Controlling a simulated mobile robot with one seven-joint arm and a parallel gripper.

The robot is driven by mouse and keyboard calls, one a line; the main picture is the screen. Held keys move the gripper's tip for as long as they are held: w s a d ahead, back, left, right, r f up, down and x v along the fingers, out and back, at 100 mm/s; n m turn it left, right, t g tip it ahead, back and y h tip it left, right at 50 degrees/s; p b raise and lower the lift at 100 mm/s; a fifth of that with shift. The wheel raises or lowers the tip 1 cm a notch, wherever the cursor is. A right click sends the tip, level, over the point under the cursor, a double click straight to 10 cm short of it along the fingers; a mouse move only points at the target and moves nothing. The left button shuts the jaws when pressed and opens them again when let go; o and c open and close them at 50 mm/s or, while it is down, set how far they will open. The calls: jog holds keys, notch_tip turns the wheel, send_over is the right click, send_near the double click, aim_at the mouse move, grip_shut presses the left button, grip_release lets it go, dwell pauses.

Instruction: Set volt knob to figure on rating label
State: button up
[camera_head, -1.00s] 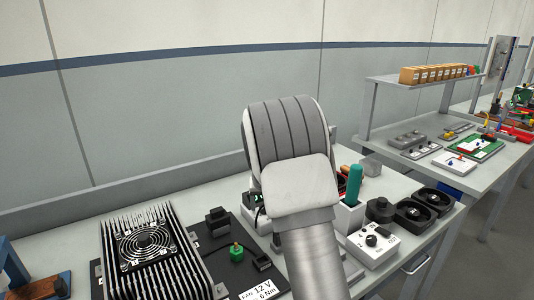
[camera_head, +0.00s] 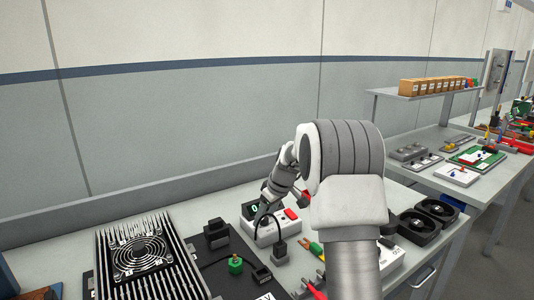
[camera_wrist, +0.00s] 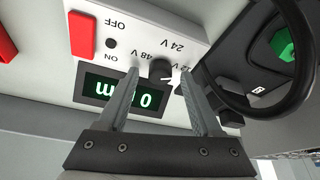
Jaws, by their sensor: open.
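The volt knob (camera_wrist: 160,69) is small and dark, on a white supply box (camera_wrist: 192,22) with upside-down marks 12 V, 24 V and 48 V. A white mark shows at the knob's lower right, on the 12 V side; its exact setting is unclear. My gripper (camera_wrist: 158,80) is open, its fingers on either side of the knob; contact cannot be told. A green display (camera_wrist: 128,95) sits beside the knob, partly behind a finger. In the head view the supply box (camera_head: 262,234) is under my gripper (camera_head: 262,211). The rating label (camera_head: 265,297) is mostly cut off at the bottom edge.
A red switch (camera_wrist: 82,35) is on the supply box. A finned heatsink with fan (camera_head: 140,255) stands left; black fans (camera_head: 436,211) stand right.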

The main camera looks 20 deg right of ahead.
jog(key=shift+d+n+y, duration=0.1)
jog(key=shift+n+y, duration=0.2)
jog(key=shift+n, duration=0.6)
jog(key=shift+r+n+g+p, duration=0.25)
jog(key=shift+n+g+p, duration=0.05)
jog(key=shift+n, duration=0.2)
jog(key=p+v, duration=0.2)
jog(key=v, duration=1.5)
jog(key=s+a+r+m+h+p, duration=0.1)
jog(key=s+a+r+m+p, duration=0.2)
jog(key=s+a+r+p, duration=0.3)
jog(key=shift+s+a+r+h, duration=0.3)
jog(key=shift+s+a+r, duration=1.8)
jog(key=shift+s+r, duration=0.65)
jog(key=shift+s, duration=0.15)
jog(key=s+a+f+m+t, duration=0.1)
jog(key=s+a+f+m, duration=0.1)
jog(key=s, duration=0.8)
jog(key=s+a+f+m+t+h+p, duration=0.1)
jog(key=s+a+f+m, duration=0.1)
jog(key=s, duration=0.8)
jog(key=shift+a+m, duration=0.7)
jog(key=shift+a, duration=0.5)
